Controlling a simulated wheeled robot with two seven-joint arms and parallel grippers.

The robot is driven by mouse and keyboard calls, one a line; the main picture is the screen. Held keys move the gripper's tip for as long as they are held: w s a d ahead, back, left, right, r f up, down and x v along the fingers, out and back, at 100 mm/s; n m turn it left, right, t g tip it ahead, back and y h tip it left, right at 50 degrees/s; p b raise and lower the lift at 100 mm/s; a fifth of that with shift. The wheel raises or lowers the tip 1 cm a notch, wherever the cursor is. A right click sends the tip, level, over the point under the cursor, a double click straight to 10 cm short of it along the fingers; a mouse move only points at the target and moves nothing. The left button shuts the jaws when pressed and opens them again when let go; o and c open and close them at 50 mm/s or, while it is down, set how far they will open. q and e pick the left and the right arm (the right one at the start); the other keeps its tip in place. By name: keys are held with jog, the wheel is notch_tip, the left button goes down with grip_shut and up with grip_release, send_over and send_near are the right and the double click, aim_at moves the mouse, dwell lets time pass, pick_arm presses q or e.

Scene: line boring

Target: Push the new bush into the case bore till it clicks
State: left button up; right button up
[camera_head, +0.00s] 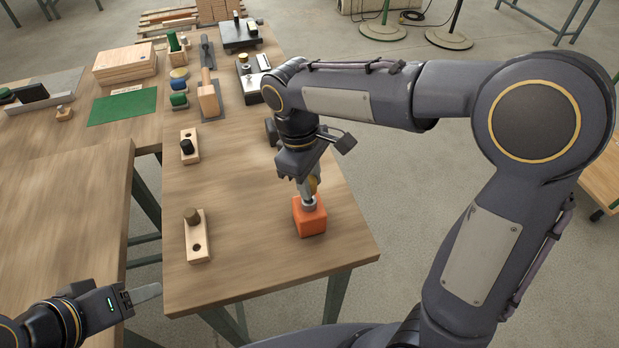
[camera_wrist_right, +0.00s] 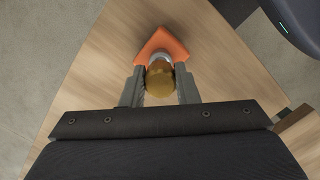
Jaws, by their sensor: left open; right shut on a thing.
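The case is an orange block (camera_head: 310,215) near the right front edge of the bench; it also shows in the right wrist view (camera_wrist_right: 163,42). My right gripper (camera_head: 310,190) is directly above it, shut on a brass-coloured round piece, which I take to be the new bush (camera_wrist_right: 160,82). A silver ring (camera_wrist_right: 160,57) shows between the brass piece and the block. The piece lines up with the block's top, but the bore is hidden and I cannot tell how deep it sits. My left gripper (camera_head: 140,294) is open and empty at the lower left, away from the case.
The bench between the stands and the case is clear.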

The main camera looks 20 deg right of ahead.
jog(key=shift+f+b, duration=0.9)
jog(key=shift+f, duration=0.65)
jog(key=o, duration=1)
jog(key=shift+o, duration=0.2)
jog(key=r+p, duration=0.5)
jog(key=a+r+p, duration=0.1)
jog(key=r+p, duration=0.1)
jog(key=r, duration=0.1)
jog(key=shift+w+p, duration=0.3)
jog(key=shift+w, duration=0.1)
jog(key=shift+d, duration=0.1)
